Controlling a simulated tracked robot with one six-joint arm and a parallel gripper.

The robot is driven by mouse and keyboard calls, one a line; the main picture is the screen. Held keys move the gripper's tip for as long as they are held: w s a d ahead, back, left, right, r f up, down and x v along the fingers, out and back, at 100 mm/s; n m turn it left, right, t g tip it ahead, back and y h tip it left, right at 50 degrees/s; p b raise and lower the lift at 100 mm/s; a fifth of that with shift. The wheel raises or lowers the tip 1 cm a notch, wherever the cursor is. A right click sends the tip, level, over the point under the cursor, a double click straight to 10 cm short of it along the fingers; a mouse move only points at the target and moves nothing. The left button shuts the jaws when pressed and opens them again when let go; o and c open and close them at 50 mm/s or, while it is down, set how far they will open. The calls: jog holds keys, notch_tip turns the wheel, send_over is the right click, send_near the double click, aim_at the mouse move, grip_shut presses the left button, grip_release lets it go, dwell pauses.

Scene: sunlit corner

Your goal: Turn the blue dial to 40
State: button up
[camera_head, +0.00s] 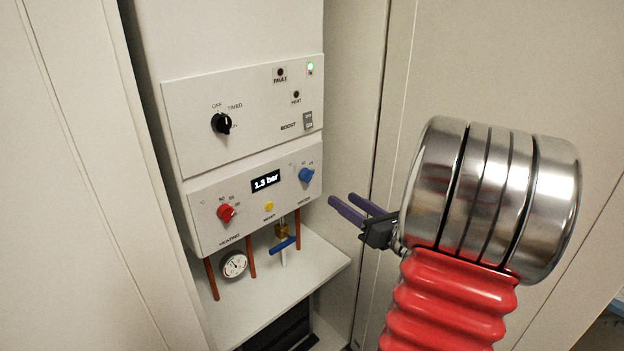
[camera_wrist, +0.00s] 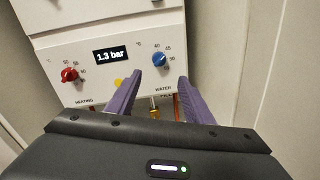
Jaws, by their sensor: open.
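The blue dial (camera_head: 306,175) is at the right of the boiler's lower panel, beside the display. In the wrist view the blue dial (camera_wrist: 158,59) has a scale around it, with 40 at its upper left. The dial's exact pointer setting is too small to tell. My gripper (camera_head: 345,205) is open and empty, in front of and to the right of the panel, apart from the dial. In the wrist view its two purple fingers (camera_wrist: 159,80) point toward the panel, with the dial beyond and between their tips.
A red dial (camera_head: 226,213), a yellow button (camera_head: 269,206) and a display (camera_head: 265,181) reading 1.3 bar share the panel. A black knob (camera_head: 221,123) is above. Copper pipes, a blue-handled valve (camera_head: 284,244) and a gauge (camera_head: 234,265) are below. A wall stands close on the right.

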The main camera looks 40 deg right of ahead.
aim_at(311, 178)
jog(key=shift+w, duration=0.1)
jog(key=w, duration=1.3)
jog(key=shift+w+d, duration=0.25)
jog(key=shift+w, duration=0.1)
jog(key=shift+c, duration=0.2)
